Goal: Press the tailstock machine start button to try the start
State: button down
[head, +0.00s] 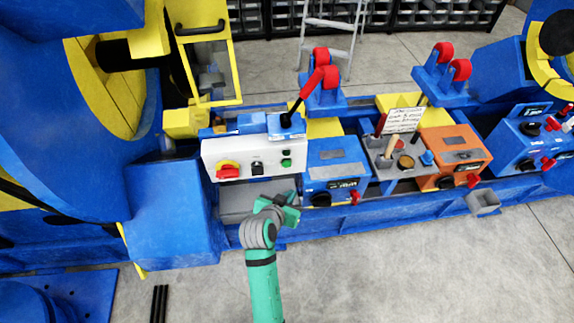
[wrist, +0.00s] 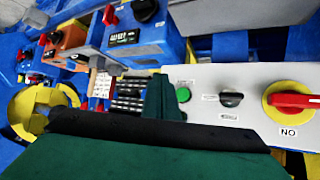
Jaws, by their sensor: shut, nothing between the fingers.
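A white control box (head: 240,155) stands on the blue machine bed, left of centre in the head view. Its face carries a green button (head: 286,162) at the right, a black knob (head: 257,169) in the middle and a red-and-yellow rotary switch (head: 228,170) at the left. In the wrist view the green button (wrist: 183,94) shows just right of my fingers, beside the black knob (wrist: 231,99) and the rotary switch (wrist: 290,104). My green gripper (head: 288,205) is shut and empty, below and in front of the box. I see no contact with the button.
A red-handled lever (head: 306,92) rises behind the box. A blue box (head: 337,168), a grey box with several controls and an orange box (head: 450,155) stand to its right. A large blue-and-yellow machine (head: 60,130) fills the left. The floor in front is mostly clear.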

aim_at(287, 164)
jog(key=w+a, duration=0.1)
jog(key=w, duration=0.7)
jog(key=shift+w, duration=0.25)
jog(key=shift+w+a, duration=0.1)
jog(key=shift+a, duration=0.05)
dwell(1.8)
jog(key=shift+w, duration=0.35)
jog(key=shift+w, duration=0.15)
dwell(0.3)
